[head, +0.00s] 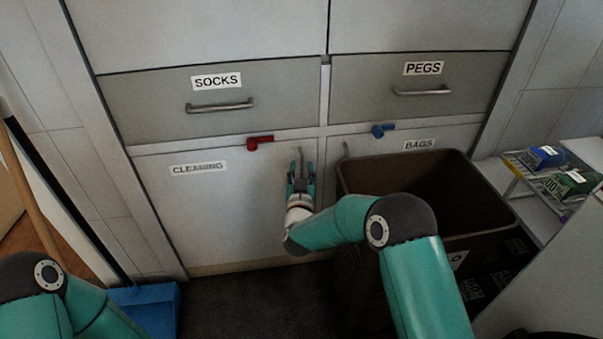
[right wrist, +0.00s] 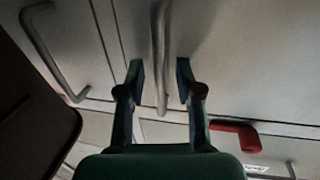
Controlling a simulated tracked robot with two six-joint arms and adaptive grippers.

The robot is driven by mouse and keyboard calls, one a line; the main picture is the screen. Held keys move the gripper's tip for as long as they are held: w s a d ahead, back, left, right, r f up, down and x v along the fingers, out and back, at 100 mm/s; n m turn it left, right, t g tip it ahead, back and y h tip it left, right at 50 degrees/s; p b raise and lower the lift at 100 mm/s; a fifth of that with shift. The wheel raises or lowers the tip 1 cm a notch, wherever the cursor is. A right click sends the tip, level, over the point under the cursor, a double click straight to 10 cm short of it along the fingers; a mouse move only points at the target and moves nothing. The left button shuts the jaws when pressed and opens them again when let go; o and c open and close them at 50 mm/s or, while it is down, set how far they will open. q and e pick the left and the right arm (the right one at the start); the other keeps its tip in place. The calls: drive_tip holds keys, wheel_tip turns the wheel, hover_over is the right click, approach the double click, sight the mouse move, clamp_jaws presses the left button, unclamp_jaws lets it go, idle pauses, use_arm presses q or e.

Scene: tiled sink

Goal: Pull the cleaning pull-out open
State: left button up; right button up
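The cleaning pull-out (head: 215,215) is a pale front below the socks drawer, labelled CLEANING, and it looks shut. Its upright bar handle (head: 300,156) is near its right edge; in the right wrist view the bar (right wrist: 160,60) runs between my fingers. A red latch (head: 259,142) sits on the rail above the front, its lever pointing sideways to the right; it also shows in the right wrist view (right wrist: 235,136). My right gripper (head: 301,172) is open, with one finger on each side of the handle and gaps to both. My left gripper is out of view.
A dark bin (head: 425,180) stands before the bags front, right of my right gripper. Above are the socks drawer (head: 150,112) and pegs drawer (head: 350,100); a blue latch (head: 383,130) is below pegs. A blue dustpan (head: 150,306) is on the floor at left.

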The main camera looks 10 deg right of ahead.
clamp_jaws()
idle(0.6)
